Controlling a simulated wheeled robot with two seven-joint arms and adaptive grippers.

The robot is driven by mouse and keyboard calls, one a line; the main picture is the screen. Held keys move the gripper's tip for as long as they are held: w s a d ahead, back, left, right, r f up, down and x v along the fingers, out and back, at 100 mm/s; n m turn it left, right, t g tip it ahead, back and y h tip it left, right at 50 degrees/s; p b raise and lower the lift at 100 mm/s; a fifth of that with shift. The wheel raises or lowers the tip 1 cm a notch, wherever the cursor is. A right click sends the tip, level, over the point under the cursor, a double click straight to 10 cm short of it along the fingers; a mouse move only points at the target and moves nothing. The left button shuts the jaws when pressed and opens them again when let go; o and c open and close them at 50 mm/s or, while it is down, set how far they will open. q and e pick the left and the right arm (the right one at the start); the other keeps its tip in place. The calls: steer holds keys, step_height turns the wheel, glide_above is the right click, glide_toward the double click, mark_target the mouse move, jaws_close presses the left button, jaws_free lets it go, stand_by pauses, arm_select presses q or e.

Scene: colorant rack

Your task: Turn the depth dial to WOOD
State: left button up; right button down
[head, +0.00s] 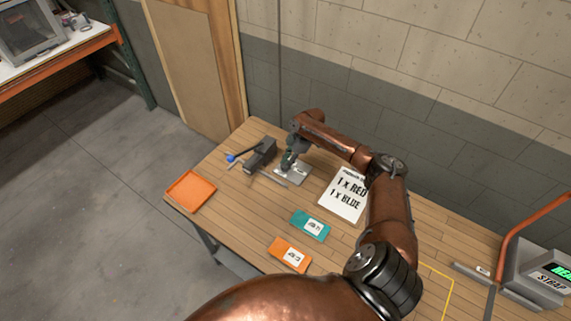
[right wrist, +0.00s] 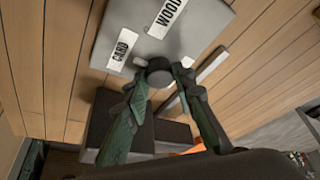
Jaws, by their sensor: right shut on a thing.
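The depth dial (right wrist: 158,74) is a dark round knob on a grey metal plate (right wrist: 112,32) in the right wrist view. The plate bears two white labels, CARD (right wrist: 122,48) and WOOD (right wrist: 166,18). My right gripper (right wrist: 160,80) is shut on the dial, with a green finger on each side of it. Part of the knob is hidden by the fingers, and I cannot tell which label it points to. In the head view my right gripper (head: 287,163) is over the plate (head: 297,175) at the table's back. My left gripper is not in view.
A dark machine with a blue-knobbed lever (head: 231,158) stands just left of the plate. An orange tray (head: 190,191), a teal card (head: 310,226), an orange card (head: 290,254) and a printed sheet (head: 343,198) lie on the wooden table. A grey strapping device (head: 540,275) stands at the right.

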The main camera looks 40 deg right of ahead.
steer(key=shift+a, duration=0.1)
steer(key=shift+s+r+m+p, duration=0.1)
steer(key=shift+m+p, duration=0.3)
steer(key=shift+p, duration=0.4)
steer(key=m+h+p, duration=0.1)
steer(key=m+p, duration=0.2)
steer(key=p, duration=0.1)
steer(key=m+t+h+p, duration=0.1)
steer(key=m+p, duration=0.2)
steer(key=p, duration=0.2)
steer(key=m+t+p, duration=0.1)
steer(key=m+p, duration=0.1)
steer(key=p, duration=0.2)
steer(key=shift+s+a+m+h, duration=0.1)
steer(key=shift+a+m+h, duration=0.2)
steer(key=shift+m+h, duration=0.1)
arm_select(q)
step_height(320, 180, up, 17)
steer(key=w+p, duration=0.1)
steer(key=p, duration=0.1)
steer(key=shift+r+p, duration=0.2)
steer(key=shift+p, duration=0.2)
arm_select(e)
steer(key=shift+m+h, duration=0.5)
steer(key=shift+m, duration=0.7)
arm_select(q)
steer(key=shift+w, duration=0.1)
